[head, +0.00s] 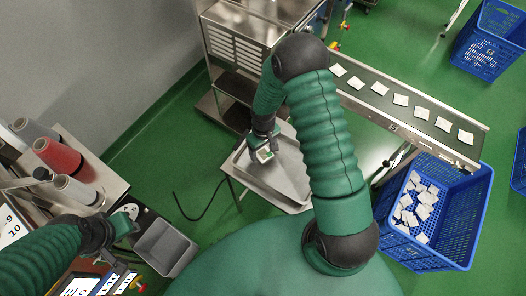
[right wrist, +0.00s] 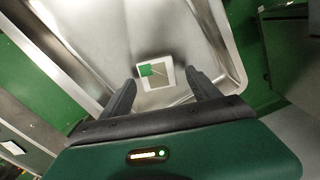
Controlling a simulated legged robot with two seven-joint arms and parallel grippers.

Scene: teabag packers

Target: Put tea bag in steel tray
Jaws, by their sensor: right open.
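The steel tray (head: 290,180) is a shallow metal tray on a stand in the middle of the head view. It fills much of the right wrist view (right wrist: 222,42). My right gripper (head: 264,146) points down over the tray's left part. Its two fingers (right wrist: 162,92) are apart. A white tea bag with a green patch (right wrist: 155,74) shows just beyond and between the fingertips, over the tray floor. It also shows in the head view (head: 264,155). I cannot tell whether it touches the floor. My left gripper (head: 130,224) is at lower left, its jaws unclear.
A conveyor (head: 385,103) carries several white tea bags at upper right. A blue crate (head: 455,222) with several packets stands below it. A steel machine (head: 240,45) stands behind the tray. A small grey bin (head: 165,250) and a spool bench (head: 100,185) are at left.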

